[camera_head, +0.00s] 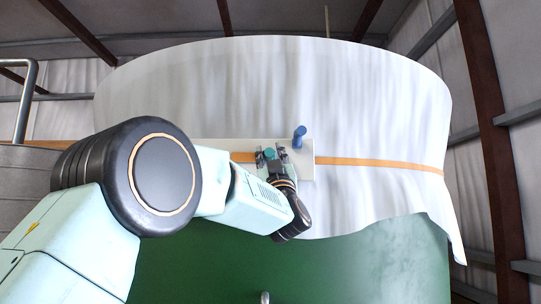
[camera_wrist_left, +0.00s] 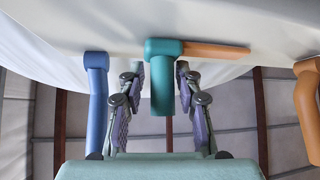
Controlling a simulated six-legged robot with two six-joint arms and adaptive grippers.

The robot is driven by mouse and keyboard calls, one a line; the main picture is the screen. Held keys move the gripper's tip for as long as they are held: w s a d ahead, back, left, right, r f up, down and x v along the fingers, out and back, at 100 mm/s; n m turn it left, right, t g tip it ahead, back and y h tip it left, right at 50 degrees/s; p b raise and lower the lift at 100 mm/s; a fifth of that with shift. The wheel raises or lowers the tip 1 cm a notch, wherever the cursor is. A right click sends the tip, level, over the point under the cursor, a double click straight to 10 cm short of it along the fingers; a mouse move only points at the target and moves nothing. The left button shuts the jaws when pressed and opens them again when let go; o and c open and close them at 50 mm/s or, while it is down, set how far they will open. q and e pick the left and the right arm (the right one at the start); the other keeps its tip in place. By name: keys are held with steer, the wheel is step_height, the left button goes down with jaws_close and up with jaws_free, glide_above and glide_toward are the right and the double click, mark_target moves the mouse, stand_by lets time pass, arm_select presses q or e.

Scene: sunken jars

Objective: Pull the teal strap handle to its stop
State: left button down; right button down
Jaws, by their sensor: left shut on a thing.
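The teal strap handle (camera_head: 269,152) stands out from a pale plate (camera_head: 225,145) on the front of a large wrapped tank. In the left wrist view the teal handle (camera_wrist_left: 162,78) hangs from the pale surface with an orange strap (camera_wrist_left: 215,50) running out from its top. My left gripper (camera_head: 270,156) is at the plate. Its two fingers (camera_wrist_left: 161,100) are on either side of the teal handle, shut on it. The left hand and arm cover part of the plate and strap in the head view. My right gripper does not show.
A blue handle (camera_head: 299,136) stands close beside the teal one; it also shows in the left wrist view (camera_wrist_left: 97,90). An orange handle (camera_wrist_left: 309,110) is at the wrist view's right edge. White cloth (camera_head: 375,110) covers the green tank (camera_head: 370,265). A metal rail (camera_head: 26,100) stands at far left.

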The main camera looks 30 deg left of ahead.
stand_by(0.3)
arm_select(q)
steer(key=c, duration=1.3)
jaws_free()
steer(key=shift+o, duration=0.7)
steer(key=shift+w, duration=0.15)
steer(key=shift+f, duration=0.1)
steer(key=shift+s+d+f, duration=0.25)
steer(key=shift+s+f, duration=0.05)
steer(key=v, duration=1.1)
